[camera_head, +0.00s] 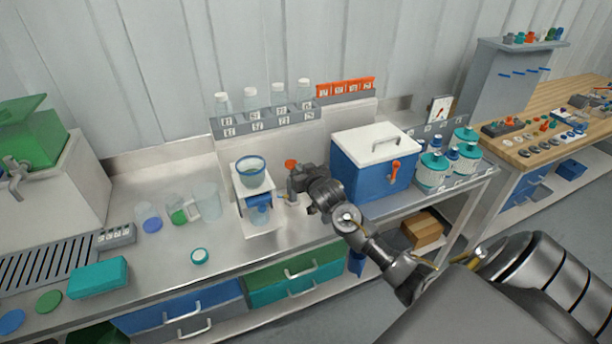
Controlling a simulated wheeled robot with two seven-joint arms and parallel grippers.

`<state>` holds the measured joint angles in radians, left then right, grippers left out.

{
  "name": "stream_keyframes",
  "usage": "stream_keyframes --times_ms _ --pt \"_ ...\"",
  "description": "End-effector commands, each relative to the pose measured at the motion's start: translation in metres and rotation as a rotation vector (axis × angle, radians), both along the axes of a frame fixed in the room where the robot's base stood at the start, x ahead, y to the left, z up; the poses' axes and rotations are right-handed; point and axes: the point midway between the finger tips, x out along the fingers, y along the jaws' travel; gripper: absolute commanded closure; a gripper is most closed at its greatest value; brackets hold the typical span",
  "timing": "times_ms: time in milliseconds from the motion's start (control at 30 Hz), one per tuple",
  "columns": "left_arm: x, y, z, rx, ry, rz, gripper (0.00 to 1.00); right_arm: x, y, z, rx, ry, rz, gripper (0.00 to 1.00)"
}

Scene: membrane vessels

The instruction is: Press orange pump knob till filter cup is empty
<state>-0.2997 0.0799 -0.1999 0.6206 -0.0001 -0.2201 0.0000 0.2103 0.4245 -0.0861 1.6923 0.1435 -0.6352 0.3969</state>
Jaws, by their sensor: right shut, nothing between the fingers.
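The orange pump knob (291,163) shows just above and left of my right gripper, on the right side of a white filter stand (240,184). The filter cup (251,171), a clear cup with a blue-green rim, sits on top of the stand. Its fill level is too small to tell. My left gripper is not in view.
A blue cool box (371,172) with a white lid stands right of my right arm. A bottle rack (266,122) stands behind.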

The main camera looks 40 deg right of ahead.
Motion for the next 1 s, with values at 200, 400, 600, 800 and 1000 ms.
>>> stream_keyframes --times_ms 200,400,600,800,1000 --pt "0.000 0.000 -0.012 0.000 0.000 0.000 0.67 -0.029 0.007 0.006 0.000 -0.002 0.001 1.00" --pt "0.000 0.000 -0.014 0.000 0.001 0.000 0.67 -0.038 0.009 0.011 0.000 -0.002 0.000 1.00" --pt "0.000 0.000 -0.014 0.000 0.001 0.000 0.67 -0.039 0.009 0.011 -0.001 -0.002 -0.001 1.00" --pt "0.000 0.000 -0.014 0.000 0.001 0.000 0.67 -0.039 0.009 0.011 -0.001 -0.002 -0.001 1.00" --pt "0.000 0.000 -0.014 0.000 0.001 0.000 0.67 -0.039 0.009 0.011 0.000 -0.002 -0.001 1.00"
